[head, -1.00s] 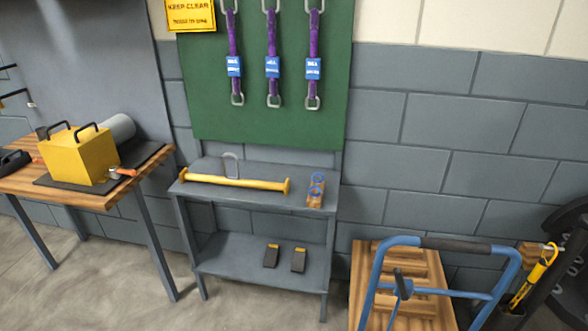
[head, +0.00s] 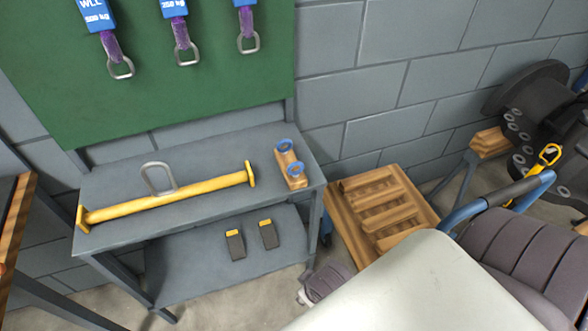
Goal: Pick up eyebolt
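Two blue-ringed eyebolts stand in a small wooden block at the right end of the grey shelf unit's top. The rear eyebolt (head: 285,145) is near the block's back end, and the front eyebolt (head: 296,169) is near its front end. Their shanks are hidden in the wooden block (head: 291,180). Neither of my grippers can be made out in the head view. Large pale and dark parts of my own body fill the lower right.
A yellow lifting bar (head: 165,198) with a grey link lies left of the block on the shelf unit (head: 230,145). Two dark wedges lie on its lower shelf. Purple slings hang from a green board (head: 150,85). A wooden-slatted trolley (head: 380,210) stands to the right.

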